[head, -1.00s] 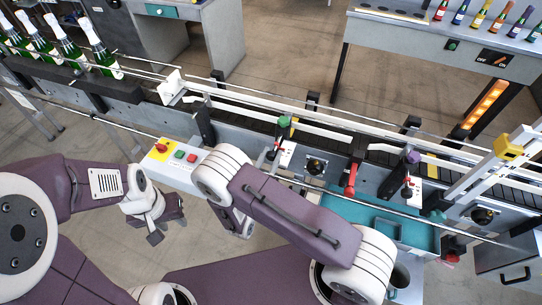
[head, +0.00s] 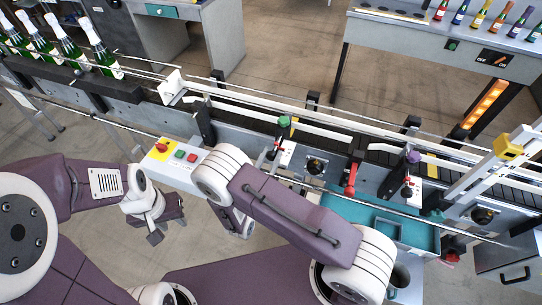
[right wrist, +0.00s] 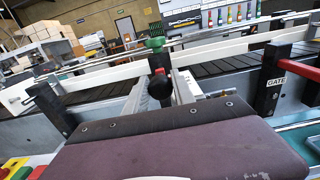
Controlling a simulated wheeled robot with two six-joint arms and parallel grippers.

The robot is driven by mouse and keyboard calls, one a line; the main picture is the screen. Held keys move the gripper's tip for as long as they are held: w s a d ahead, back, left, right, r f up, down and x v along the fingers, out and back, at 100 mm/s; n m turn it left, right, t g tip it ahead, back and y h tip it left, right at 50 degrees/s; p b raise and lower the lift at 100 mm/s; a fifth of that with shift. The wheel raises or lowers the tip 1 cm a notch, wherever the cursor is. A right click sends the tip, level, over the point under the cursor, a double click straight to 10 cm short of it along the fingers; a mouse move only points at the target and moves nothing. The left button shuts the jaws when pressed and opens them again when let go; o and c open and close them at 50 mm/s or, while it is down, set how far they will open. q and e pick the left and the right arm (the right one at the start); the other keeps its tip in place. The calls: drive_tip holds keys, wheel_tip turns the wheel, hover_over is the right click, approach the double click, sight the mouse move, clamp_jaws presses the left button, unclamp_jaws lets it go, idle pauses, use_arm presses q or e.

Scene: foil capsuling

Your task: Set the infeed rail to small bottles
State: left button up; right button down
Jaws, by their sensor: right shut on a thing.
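The infeed rail (head: 245,112) is a pale bar along the conveyor. A post with a green knob (head: 284,122) stands at it, with a red-and-black lever below. The green knob also shows in the right wrist view (right wrist: 155,43), with the lever's black ball (right wrist: 160,86) in front of the post. My right gripper (right wrist: 161,95) is shut on the black ball, its pale fingers on either side; my own arm hides it in the head view. My left gripper (head: 167,228) is open and empty, hanging low in front of the control box.
The control box (head: 178,155) has red, green and yellow parts. A red handle (head: 351,178) on a black post marked GATE and a purple-knobbed post (head: 413,157) stand to the right. Green bottles (head: 100,50) stand at the left. A teal tray (head: 425,238) lies in front.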

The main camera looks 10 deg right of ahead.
drive_tip(key=shift+f, duration=0.15)
drive_tip(key=shift+d, duration=0.15)
drive_tip(key=shift+w+d, duration=0.1)
drive_tip(key=shift+w, duration=0.2)
drive_tip(key=shift+w+d, duration=0.2)
drive_tip(key=shift+w, duration=0.05)
use_arm(q)
drive_tip(key=shift+w+d+f, duration=0.2)
drive_tip(key=shift+w+f, duration=0.05)
drive_tip(key=shift+w, duration=0.05)
use_arm(e)
drive_tip(key=c, duration=1.1)
unclamp_jaws()
drive_tip(key=shift+a, duration=0.1)
